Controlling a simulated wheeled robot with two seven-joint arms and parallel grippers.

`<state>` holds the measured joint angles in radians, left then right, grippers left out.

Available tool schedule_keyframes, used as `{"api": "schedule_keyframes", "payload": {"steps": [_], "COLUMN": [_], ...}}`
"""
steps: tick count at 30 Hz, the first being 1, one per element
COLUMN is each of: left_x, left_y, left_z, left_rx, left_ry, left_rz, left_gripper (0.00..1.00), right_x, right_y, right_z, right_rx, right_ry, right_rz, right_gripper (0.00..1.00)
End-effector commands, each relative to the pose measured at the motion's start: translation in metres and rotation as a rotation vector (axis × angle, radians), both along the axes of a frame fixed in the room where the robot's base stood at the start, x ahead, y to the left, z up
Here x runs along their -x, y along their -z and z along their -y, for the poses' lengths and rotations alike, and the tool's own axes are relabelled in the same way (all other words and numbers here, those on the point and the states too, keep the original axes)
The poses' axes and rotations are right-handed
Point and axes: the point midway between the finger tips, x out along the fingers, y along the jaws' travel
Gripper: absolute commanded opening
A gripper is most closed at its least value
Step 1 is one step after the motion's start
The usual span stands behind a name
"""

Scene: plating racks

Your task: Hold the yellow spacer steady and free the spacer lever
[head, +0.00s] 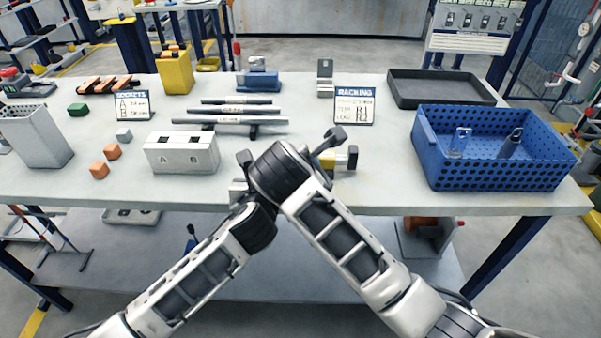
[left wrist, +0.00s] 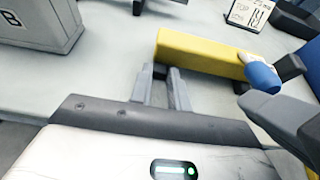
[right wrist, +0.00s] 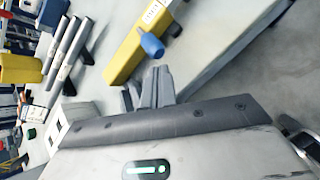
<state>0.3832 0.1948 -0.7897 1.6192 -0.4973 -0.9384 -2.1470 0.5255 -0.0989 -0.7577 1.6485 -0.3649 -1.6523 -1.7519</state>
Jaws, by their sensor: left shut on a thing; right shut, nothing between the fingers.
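The yellow spacer (left wrist: 205,54) is a long bar lying near the table's front edge. In the head view only a piece of the yellow spacer (head: 328,161) shows behind my arms. My left gripper (left wrist: 165,78) is shut on the spacer close to its left end. The blue lever (left wrist: 262,77) sticks out from the spacer's near side. In the right wrist view the lever (right wrist: 152,44) lies just beyond the fingertips of my right gripper (right wrist: 158,75), which is shut and empty. I cannot tell whether they touch.
The white A/B box (head: 182,154) stands left of my arms and grey bars (head: 237,120) lie behind them. The RACKING sign (head: 354,106) stands at the back. A blue perforated crate (head: 490,175) is at right. The table between the spacer and crate is clear.

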Motion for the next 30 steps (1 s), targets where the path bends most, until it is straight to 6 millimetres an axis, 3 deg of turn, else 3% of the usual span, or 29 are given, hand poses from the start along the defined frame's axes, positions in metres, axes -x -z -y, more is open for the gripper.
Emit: {"api": "schedule_keyframes", "payload": {"steps": [30], "left_x": [-0.0001], "left_y": [-0.0002], "left_z": [0.0003], "left_rx": [0.0], "left_ry": [0.001], "left_rz": [0.0], "left_gripper": [0.0], "right_x": [-0.0068], "right_y": [-0.0044], "right_z": [0.0012], "right_rx": [-0.003], "right_ry": [0.003], "right_rz": [-0.085], "right_gripper": [0.0]}}
